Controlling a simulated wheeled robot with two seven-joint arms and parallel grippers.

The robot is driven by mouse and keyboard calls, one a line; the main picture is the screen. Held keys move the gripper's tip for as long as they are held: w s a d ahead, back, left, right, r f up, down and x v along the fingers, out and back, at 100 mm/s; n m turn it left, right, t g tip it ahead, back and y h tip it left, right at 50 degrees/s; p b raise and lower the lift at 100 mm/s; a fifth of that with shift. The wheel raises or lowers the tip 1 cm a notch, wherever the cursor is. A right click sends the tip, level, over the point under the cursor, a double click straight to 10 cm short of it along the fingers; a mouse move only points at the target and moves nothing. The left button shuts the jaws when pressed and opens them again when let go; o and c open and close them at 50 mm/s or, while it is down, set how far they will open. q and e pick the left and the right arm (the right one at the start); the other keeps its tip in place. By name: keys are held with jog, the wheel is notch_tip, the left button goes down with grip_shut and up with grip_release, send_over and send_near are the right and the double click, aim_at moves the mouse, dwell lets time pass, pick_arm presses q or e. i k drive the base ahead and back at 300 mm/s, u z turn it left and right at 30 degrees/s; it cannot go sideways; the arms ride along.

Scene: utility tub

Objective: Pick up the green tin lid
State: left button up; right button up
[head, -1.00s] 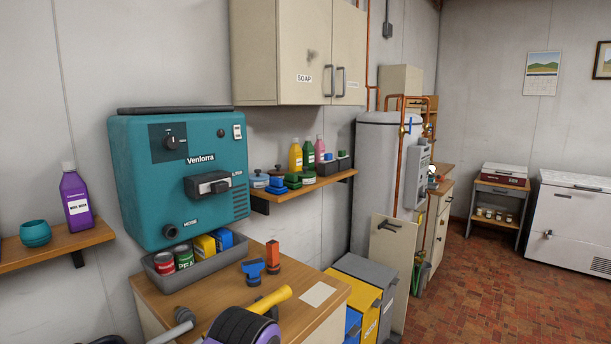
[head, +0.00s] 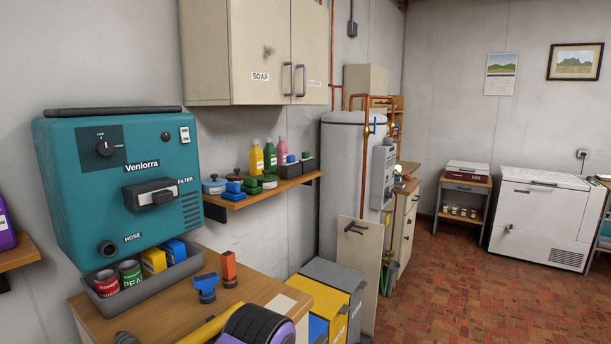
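Small green pieces sit on the wall shelf (head: 290,187) in the head view. One green piece (head: 269,182) is low and rounded, and another green piece (head: 252,188) lies just left of it. Either could be the green tin lid; they are too small to tell which. Blue pieces (head: 234,187) stand close to their left, and a dark box (head: 290,170) stands to their right.
A wooden-topped counter (head: 255,285) stands below the shelf, holding a grey tray (head: 150,285), an orange tool (head: 229,268) and a blue tool (head: 206,286). A teal machine (head: 120,185) is at left. Yellow bins (head: 310,300) stand beside the counter. The brick floor (head: 450,280) at right is open.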

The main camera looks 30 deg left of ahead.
aim_at(265, 177)
jog(key=z, duration=0.5)
jog(key=i, duration=2.3)
jog(key=u, duration=1.35)
jog(key=i, duration=0.75)
jog(key=u, duration=0.7)
